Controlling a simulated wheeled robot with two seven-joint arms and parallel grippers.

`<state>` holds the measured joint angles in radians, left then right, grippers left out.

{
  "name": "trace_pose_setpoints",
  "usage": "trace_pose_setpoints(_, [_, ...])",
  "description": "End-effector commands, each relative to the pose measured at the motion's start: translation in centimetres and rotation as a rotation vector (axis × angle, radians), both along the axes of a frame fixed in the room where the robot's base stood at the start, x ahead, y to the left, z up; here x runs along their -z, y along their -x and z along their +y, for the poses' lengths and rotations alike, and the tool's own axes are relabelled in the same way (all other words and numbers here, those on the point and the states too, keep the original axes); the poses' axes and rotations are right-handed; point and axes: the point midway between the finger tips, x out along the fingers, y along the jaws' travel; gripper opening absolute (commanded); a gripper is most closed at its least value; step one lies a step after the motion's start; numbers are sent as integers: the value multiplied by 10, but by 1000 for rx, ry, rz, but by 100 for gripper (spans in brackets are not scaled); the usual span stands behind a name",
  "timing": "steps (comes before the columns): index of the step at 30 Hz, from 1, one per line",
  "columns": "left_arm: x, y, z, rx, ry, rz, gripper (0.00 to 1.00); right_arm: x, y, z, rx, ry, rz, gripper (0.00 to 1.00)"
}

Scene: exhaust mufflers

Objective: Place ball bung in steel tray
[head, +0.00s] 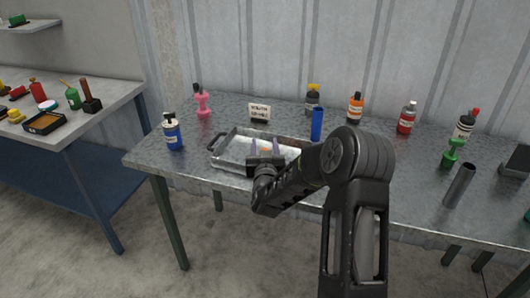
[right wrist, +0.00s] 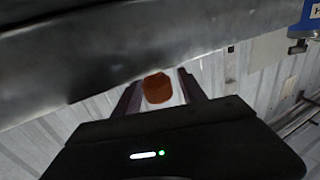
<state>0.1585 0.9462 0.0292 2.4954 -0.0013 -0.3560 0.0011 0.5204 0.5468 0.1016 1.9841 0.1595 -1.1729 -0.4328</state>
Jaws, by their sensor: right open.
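The steel tray (head: 228,136) is a shallow grey metal tray with raised rims, lying on the near left part of the metal table. My right gripper (head: 265,146) is over the tray's near side, its two fingers apart. A small orange piece, which looks like the ball bung (head: 266,149), shows between the fingers. In the right wrist view the orange-brown bung (right wrist: 157,88) sits between the open fingertips of my right gripper (right wrist: 160,88), with a gap at its sides. Whether it rests on the tray floor cannot be told. My left gripper is not in view.
A blue cylinder (head: 317,124) stands just right of the tray, close to my right arm. A blue bottle (head: 172,132) stands left of it, a pink object (head: 203,103) and a white sign (head: 259,112) behind.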

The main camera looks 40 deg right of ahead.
Motion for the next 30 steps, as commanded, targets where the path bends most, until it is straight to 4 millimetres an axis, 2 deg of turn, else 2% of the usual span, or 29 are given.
trace_pose_setpoints(1, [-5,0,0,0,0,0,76,-4,0,0,0,0,0,49])
trace_pose_setpoints(5, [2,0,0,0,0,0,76,0,11,9,-1,-1,1,49])
trace_pose_setpoints(19, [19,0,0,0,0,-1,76,-1,85,61,-1,1,-1,49])
trace_pose_setpoints(24, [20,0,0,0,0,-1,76,-2,96,69,0,0,0,49])
trace_pose_setpoints(30, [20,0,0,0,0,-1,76,-2,97,70,1,1,-1,49])
